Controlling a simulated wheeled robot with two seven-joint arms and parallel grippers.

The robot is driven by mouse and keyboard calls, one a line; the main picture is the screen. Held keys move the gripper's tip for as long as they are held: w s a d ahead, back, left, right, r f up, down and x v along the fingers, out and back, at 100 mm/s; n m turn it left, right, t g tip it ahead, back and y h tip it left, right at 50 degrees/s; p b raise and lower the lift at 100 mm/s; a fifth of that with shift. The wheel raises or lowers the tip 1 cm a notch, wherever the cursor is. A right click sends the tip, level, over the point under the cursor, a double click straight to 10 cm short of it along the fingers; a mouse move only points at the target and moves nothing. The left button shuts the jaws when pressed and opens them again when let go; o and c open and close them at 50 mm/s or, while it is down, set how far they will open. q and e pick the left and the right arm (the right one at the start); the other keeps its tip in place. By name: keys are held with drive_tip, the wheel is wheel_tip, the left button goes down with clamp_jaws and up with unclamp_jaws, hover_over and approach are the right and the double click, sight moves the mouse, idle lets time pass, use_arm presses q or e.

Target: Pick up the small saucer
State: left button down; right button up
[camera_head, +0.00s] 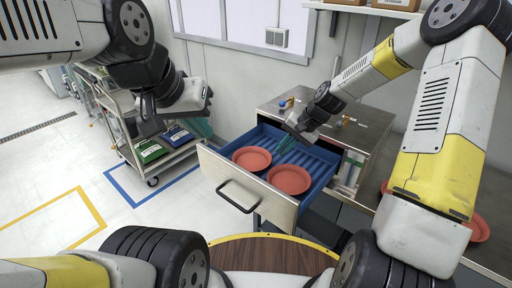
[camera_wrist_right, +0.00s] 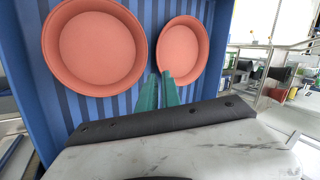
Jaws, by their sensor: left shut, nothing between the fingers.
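Two terracotta saucers lie in the open blue-lined drawer (camera_head: 318,182). The back-left saucer (camera_head: 251,159) looks slightly smaller in the right wrist view (camera_wrist_right: 182,47); the front-right saucer (camera_head: 289,179) looks larger there (camera_wrist_right: 96,46). My right gripper (camera_head: 285,145) is inside the drawer, beside the back-left saucer. Its two green fingers (camera_wrist_right: 159,75) show a narrow gap and have their tips at that saucer's rim; I cannot tell whether they touch it. My left gripper (camera_head: 207,129) is shut and empty, left of the drawer.
Another terracotta saucer (camera_head: 477,229) is partly hidden behind my right arm. A metal cabinet (camera_head: 366,130) holds the drawer. A cart (camera_head: 170,154) with green and blue boxes stands left. A round wooden surface (camera_head: 262,254) lies in front.

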sight(272, 167)
drive_tip(key=x, duration=0.7)
drive_tip(key=shift+a+f, duration=0.1)
drive_tip(key=shift+f, duration=0.05)
drive_tip(key=shift+c, duration=0.2)
clamp_jaws()
idle(1.2)
